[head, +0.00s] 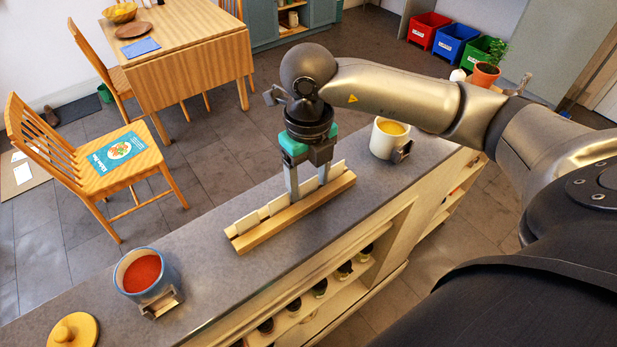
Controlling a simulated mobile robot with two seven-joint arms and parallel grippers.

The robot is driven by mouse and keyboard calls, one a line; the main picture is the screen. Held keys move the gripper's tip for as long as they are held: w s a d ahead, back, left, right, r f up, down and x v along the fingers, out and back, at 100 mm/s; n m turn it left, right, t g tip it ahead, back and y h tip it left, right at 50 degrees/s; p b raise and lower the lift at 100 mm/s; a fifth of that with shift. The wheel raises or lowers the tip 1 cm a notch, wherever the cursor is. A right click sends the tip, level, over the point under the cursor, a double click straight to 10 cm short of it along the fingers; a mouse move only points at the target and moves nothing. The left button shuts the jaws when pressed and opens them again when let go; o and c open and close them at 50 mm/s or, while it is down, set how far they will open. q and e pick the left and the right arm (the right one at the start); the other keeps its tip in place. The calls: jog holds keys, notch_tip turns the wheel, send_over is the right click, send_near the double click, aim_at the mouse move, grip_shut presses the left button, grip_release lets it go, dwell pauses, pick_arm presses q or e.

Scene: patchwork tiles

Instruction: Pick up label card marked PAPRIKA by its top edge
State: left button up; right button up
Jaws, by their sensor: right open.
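A wooden rack (290,213) lies on the grey counter with several pale label cards (250,221) standing in it. No writing shows on the cards from here, so I cannot tell which one is marked PAPRIKA. My right gripper (309,190) points down over the right half of the rack. Its two grey fingers are apart, with the fingertips low at the cards. I cannot tell whether a card stands between the fingers or whether they touch one. My left gripper is out of view.
A blue canister of red powder (146,277) with a small holder on its front stands at the left of the counter, near a round wooden lid (73,330). A white canister of yellow powder (389,140) stands behind and right of my gripper. Shelves with jars lie below the counter edge.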

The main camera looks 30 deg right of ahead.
jog(key=c, duration=1)
jog(key=o, duration=1)
jog(key=shift+r, duration=0.2)
jog(key=shift+r+p, duration=0.65)
jog(key=shift+r, duration=0.2)
jog(key=c, duration=0.9)
jog(key=shift+o, duration=0.2)
jog(key=shift+r, duration=0.1)
